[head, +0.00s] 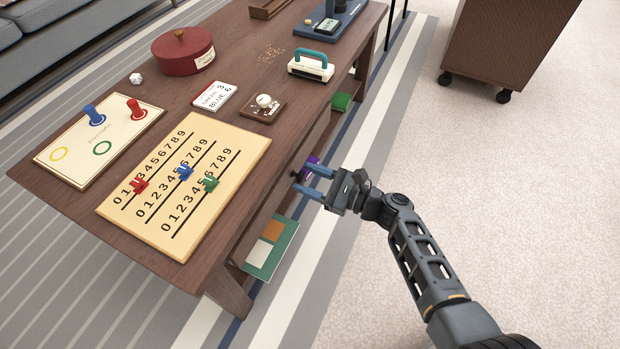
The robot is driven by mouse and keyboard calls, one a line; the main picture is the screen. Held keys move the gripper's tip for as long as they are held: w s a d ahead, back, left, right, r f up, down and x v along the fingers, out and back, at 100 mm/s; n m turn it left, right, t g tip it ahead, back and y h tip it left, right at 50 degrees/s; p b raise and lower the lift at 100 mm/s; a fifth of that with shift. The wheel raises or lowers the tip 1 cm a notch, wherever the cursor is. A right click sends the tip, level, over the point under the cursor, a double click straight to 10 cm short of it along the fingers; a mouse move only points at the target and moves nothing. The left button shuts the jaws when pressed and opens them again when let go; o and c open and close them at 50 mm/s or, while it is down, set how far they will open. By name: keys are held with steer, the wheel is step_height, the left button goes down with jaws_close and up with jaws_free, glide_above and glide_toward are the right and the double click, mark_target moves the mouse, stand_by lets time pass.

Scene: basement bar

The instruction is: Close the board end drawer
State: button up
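The brown wooden table (228,87) runs away from me, with the number board (240,150) on its near end. The board end drawer (268,205) is in the table's right side below that board. Its front is seen at a steep angle, so I cannot tell how far it stands out. A small dark knob (295,175) shows on the side. My gripper (301,177) is beside the drawer, with its two blue fingers apart and pointing at the table. The fingertips are close to the knob; I cannot tell whether they touch it. Nothing is seen held.
A purple item (312,160) shows just behind the fingers. A green-edged board (271,248) lies low under the table's near end. A cabinet on casters (507,45) stands at the back right. The pale carpet (520,190) on the right is clear.

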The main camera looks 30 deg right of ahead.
jaws_close()
stand_by(0.3)
steer(key=shift+b+x, duration=0.3)
steer(key=shift+x, duration=1.9)
steer(key=shift+o, duration=1)
jaws_free()
steer(key=shift+p+v, duration=1.15)
steer(key=shift+v, duration=2.7)
